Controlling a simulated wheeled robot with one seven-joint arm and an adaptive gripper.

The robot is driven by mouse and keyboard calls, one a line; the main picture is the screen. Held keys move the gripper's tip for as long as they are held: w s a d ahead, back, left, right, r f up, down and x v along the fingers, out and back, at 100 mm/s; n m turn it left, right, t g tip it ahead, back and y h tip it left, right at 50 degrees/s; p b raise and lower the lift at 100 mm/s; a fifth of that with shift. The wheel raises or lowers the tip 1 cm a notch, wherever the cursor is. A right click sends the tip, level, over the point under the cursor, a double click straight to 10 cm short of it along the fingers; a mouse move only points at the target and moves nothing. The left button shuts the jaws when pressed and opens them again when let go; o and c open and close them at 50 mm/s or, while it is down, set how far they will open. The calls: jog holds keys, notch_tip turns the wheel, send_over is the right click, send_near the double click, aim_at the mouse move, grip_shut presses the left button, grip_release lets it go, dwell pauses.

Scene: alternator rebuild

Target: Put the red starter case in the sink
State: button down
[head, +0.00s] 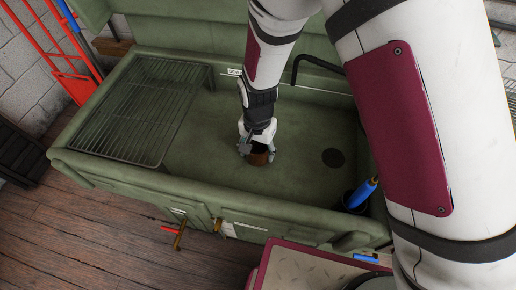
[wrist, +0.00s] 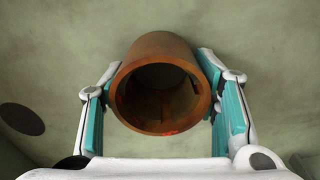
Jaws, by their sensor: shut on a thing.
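The starter case (head: 258,158) is a short hollow cylinder, rusty brown-orange with a small red patch inside its near rim. In the wrist view the case (wrist: 161,85) sits between the two teal-padded fingers, its open end facing the camera. My gripper (head: 257,148) is shut on it, with the fingers on its left and right sides. The gripper points down inside the green sink (head: 300,178), over the middle of the basin. I cannot tell whether the case touches the sink floor.
A metal drying rack (head: 135,108) covers the sink's left side. A dark drain (head: 333,157) lies to the right of the case, and a black faucet (head: 312,62) stands behind. A blue-handled tool (head: 361,193) stands in a dark holder at the front right corner. The basin floor around the case is clear.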

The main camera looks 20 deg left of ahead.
jog(key=shift+f, duration=0.1)
jog(key=c, duration=0.6)
grip_release()
notch_tip(320, 180, up, 12)
jog(key=shift+p, duration=0.4)
jog(key=s+d+r+t+y, duration=0.1)
jog(key=d+r, duration=1.6)
jog(key=s+d+r+n+t+h, duration=0.1)
jog(key=s+d+r, duration=0.5)
jog(key=s+d, duration=0.8)
jog(key=shift+s+d+n+t, duration=0.15)
jog(key=shift+s+n+t, duration=0.15)
jog(key=shift+s+t, duration=0.4)
